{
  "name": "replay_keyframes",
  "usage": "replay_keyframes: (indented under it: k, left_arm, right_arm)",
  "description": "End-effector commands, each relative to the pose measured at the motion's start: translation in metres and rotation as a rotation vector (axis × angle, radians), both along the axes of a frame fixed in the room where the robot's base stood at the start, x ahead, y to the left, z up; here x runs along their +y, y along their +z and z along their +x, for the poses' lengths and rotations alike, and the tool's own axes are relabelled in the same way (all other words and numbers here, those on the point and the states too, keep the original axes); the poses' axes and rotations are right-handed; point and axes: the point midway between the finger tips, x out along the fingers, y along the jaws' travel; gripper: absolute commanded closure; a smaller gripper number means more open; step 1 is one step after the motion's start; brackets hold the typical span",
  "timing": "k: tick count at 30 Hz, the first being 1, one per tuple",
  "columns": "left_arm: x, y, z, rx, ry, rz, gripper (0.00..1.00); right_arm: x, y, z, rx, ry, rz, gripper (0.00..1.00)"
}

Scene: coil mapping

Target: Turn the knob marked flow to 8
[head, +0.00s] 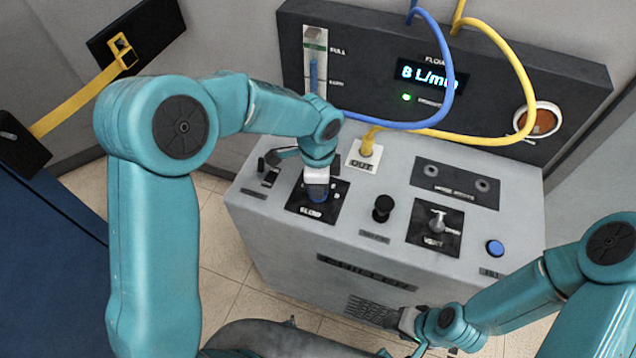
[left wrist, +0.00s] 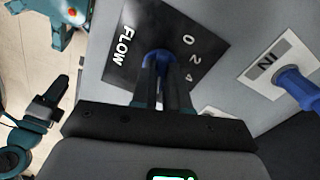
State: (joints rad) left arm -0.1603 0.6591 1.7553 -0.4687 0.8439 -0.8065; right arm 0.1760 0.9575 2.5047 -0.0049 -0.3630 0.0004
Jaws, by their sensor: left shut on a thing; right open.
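The flow knob (head: 317,196) is blue and sits on a black plate marked FLOW (head: 331,209) on the grey machine's top. My left gripper (head: 316,186) is shut on the knob from above. In the left wrist view the knob (left wrist: 158,57) shows between the fingertips of the left gripper (left wrist: 160,75), with the marks 0, 2 and 4 to its right; other marks are hidden. The display (head: 428,76) on the back panel reads 8 L/min, with a green light below it. My right gripper (head: 414,335) is open and empty by the machine's front, low in the head view.
The grey machine top (head: 400,226) also carries a black knob (head: 383,207), a VENT lever (head: 438,220) and a blue button (head: 495,248). A blue hose (head: 447,80) and a yellow hose (head: 515,70) loop over the back panel. Tiled floor shows at the left.

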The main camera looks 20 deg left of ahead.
Motion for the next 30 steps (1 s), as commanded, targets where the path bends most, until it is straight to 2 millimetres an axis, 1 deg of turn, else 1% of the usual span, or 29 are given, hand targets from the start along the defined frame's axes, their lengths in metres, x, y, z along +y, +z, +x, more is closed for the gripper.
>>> replay_keyframes:
  k: [1, 10, 11, 12, 13, 23, 26, 29, 30]
  left_arm:
    - [0.001, 0.004, 0.003, -0.009, -0.004, 0.002, 1.00]
    - [0.002, 0.004, 0.003, -0.010, -0.005, 0.003, 1.00]
    - [0.002, 0.004, 0.003, -0.010, -0.006, 0.003, 0.83]
    - [0.001, 0.004, 0.003, -0.010, -0.005, 0.002, 0.70]
    - [0.001, 0.004, 0.003, -0.010, -0.005, 0.002, 0.61]
    - [0.000, 0.003, 0.001, -0.005, -0.004, 0.001, 0.61]
    - [0.000, 0.014, 0.002, -0.007, -0.004, 0.001, 0.61]
    - [0.000, 0.034, 0.002, -0.010, -0.003, 0.000, 0.61]
    - [0.000, 0.044, 0.002, -0.010, -0.003, 0.000, 0.61]
  right_arm:
    - [0.000, 0.001, 0.000, 0.000, 0.000, 0.000, 0.57]
    - [0.000, 0.001, 0.000, 0.000, 0.000, 0.000, 0.57]
    - [0.000, 0.001, 0.000, 0.000, 0.000, 0.000, 0.57]
    - [0.000, 0.001, 0.000, 0.000, 0.000, 0.000, 0.57]
    - [0.000, 0.001, 0.000, 0.000, 0.000, 0.000, 0.57]
    - [0.000, 0.000, 0.000, 0.000, 0.000, 0.000, 0.57]
    - [0.000, 0.000, 0.000, 0.000, 0.000, 0.000, 0.57]
    - [0.000, -0.001, 0.000, 0.000, 0.000, 0.000, 0.57]
    - [0.000, -0.001, 0.000, 0.000, 0.000, 0.000, 0.57]
